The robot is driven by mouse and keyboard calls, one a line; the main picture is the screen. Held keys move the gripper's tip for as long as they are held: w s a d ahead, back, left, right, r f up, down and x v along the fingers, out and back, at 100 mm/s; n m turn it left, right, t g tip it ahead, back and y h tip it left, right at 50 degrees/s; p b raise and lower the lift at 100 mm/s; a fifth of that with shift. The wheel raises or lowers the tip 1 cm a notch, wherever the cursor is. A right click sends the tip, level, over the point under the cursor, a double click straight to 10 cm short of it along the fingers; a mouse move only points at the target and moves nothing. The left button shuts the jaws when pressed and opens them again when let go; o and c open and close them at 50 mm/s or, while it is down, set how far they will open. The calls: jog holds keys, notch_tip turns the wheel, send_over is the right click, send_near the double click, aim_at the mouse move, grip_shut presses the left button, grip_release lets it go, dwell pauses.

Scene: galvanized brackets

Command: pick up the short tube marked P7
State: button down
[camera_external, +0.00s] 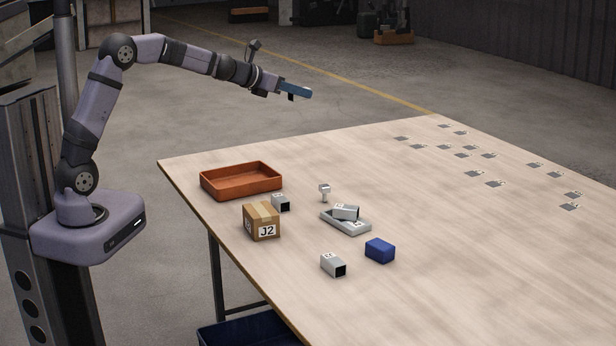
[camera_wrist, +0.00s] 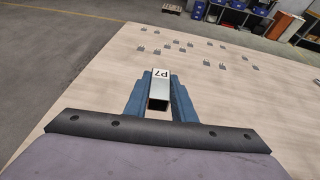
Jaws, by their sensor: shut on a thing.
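My gripper (camera_wrist: 160,98) is shut on the short tube marked P7 (camera_wrist: 159,88), a square grey metal tube with a dark open end and a white label. The tube sits between the two blue fingers in the wrist view. In the external view my gripper (camera_external: 297,91) is raised well above the table's far left part, and the held tube (camera_external: 291,97) shows as a small dark piece beneath the fingers.
On the table (camera_external: 440,270) stand an orange tray (camera_external: 241,188), a box marked J2 (camera_external: 261,224), two other square tubes (camera_external: 280,203) (camera_external: 333,265), a small white post (camera_external: 324,191), a pale tray (camera_external: 340,226) bearing a grey piece (camera_external: 346,212) and a blue block (camera_external: 380,250). Several flat grey pieces (camera_external: 473,173) lie far right.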

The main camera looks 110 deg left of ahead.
jog(key=shift+r+p, duration=1.5)
jog(key=shift+r, duration=0.7)
